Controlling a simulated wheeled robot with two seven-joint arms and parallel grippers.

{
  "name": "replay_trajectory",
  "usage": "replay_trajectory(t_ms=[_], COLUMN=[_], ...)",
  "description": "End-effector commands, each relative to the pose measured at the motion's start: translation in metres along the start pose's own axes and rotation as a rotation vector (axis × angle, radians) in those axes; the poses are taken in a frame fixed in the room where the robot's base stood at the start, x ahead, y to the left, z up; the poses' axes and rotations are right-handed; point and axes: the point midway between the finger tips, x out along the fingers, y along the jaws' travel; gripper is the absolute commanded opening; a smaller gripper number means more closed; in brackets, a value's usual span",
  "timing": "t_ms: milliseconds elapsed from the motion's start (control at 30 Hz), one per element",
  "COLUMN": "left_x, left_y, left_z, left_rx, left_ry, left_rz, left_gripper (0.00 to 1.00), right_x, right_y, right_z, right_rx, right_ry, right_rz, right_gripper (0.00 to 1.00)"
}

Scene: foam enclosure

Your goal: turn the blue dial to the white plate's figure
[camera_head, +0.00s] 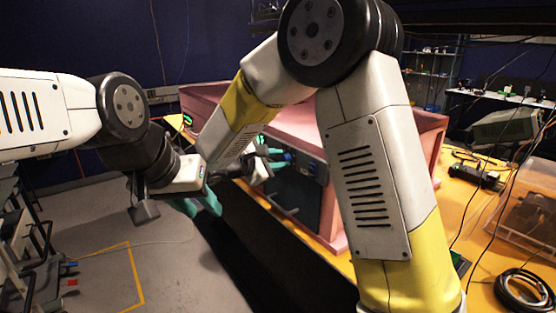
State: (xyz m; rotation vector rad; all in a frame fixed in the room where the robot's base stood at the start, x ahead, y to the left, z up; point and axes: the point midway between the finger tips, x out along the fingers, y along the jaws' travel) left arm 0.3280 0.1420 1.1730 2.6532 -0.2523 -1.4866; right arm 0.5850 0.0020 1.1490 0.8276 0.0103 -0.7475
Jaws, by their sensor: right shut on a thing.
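The blue dial (288,156) shows as a small blue spot on the front of a grey panel (309,167) in the pink foam enclosure. My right gripper (275,155) has its teal fingers at the dial and is shut on it; the fingers cover part of it. My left gripper (199,206) hangs lower and to the left, in front of the enclosure and apart from the dial. Its teal fingers overlap in this view, so their opening is unclear. I cannot make out the white plate or its figure.
The pink foam enclosure (425,122) stands on an orange-yellow table (474,208). My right arm hides much of its front. To the right are a black device (475,176), a clear bin (527,214) and a coiled cable (524,290). Grey floor (190,272) is open at lower left.

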Motion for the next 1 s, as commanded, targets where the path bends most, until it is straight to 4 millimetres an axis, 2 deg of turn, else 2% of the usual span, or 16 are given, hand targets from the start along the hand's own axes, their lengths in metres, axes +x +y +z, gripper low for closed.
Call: replay_trajectory(t_ms=[333, 800, 833, 900, 1000], left_x=[0.0, 0.0, 0.0, 0.0, 0.0], left_y=[0.0, 0.0, 0.0, 0.0, 0.0], left_z=[0.0, 0.0, 0.0, 0.0, 0.0], left_rx=[0.0, 0.0, 0.0, 0.0, 0.0], left_ry=[0.0, 0.0, 0.0, 0.0, 0.0], left_rz=[0.0, 0.0, 0.0, 0.0, 0.0], left_gripper=[0.36, 0.36, 0.36, 0.36, 0.36], right_x=[-0.0003, -0.0002, -0.0002, -0.0002, -0.0001], right_y=[-0.0014, -0.0015, -0.0015, -0.0015, -0.0014], right_z=[-0.0005, -0.0005, -0.0005, -0.0005, -0.0004], right_rx=[0.105, 0.115, 0.115, 0.115, 0.115], right_ry=[0.001, 0.0, 0.0, 0.0, 0.0], right_rz=[0.043, 0.048, 0.048, 0.048, 0.048], right_gripper=[0.0, 0.0, 0.31, 0.45, 0.47])
